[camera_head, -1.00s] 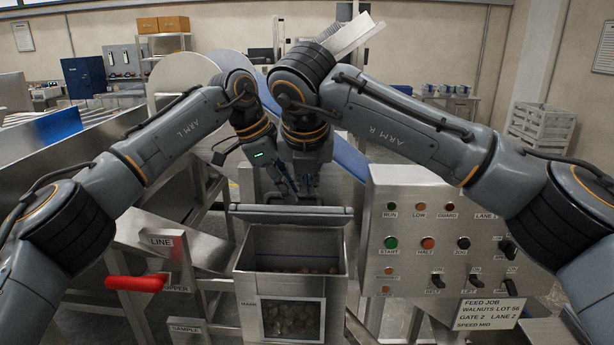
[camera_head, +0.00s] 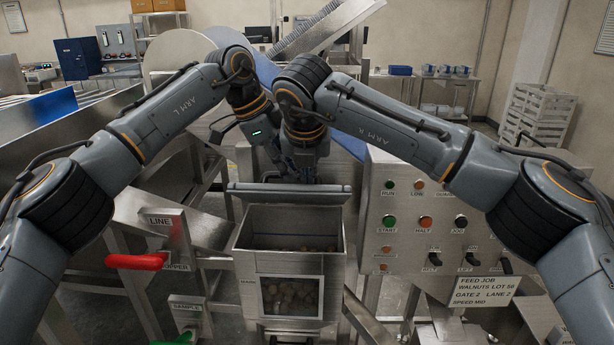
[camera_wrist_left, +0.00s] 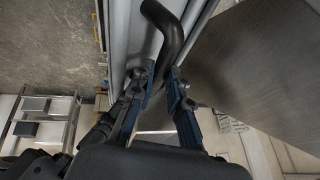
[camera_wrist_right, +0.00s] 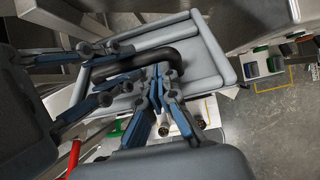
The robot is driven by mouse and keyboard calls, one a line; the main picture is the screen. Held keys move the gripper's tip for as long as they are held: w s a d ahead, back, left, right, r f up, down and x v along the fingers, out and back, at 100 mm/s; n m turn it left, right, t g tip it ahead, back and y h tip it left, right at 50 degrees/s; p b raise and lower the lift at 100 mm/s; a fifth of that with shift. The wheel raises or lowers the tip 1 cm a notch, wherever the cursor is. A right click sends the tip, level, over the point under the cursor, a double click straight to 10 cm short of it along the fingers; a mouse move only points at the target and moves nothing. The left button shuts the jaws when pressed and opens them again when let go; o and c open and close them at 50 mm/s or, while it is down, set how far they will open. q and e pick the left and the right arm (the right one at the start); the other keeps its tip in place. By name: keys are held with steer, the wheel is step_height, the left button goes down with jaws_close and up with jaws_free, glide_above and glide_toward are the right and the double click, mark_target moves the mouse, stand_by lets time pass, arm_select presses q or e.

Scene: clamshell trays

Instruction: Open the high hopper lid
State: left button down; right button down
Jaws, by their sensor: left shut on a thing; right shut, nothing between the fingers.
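The hopper (camera_head: 250,262) is a steel box with a front window and walnuts inside. Its grey lid (camera_head: 290,193) is raised at the back rim, seen nearly edge-on, and the mouth is uncovered. In the right wrist view the lid's face (camera_wrist_right: 205,60) carries a black bent handle (camera_wrist_right: 180,55). My left gripper (camera_wrist_left: 160,78) is shut on the handle, which also shows in the left wrist view (camera_wrist_left: 168,35). My right gripper (camera_wrist_right: 160,78) is shut and empty, close beside the handle and the left fingers. In the head view the lid and arms partly hide both grippers.
A control panel (camera_head: 440,215) with buttons and switches stands right of the hopper. A red handle (camera_head: 137,261) sticks out at the left, with a green one (camera_head: 175,338) below. Steel chute parts crowd the left side. Both arms are close together behind the hopper.

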arm_select(q)
steer(key=shift+w+a+f, duration=0.1)
steer(key=shift+a+f, duration=0.05)
steer(key=shift+f, duration=0.2)
arm_select(e)
steer(key=shift+w+r, duration=0.1)
steer(key=shift+w, duration=0.25)
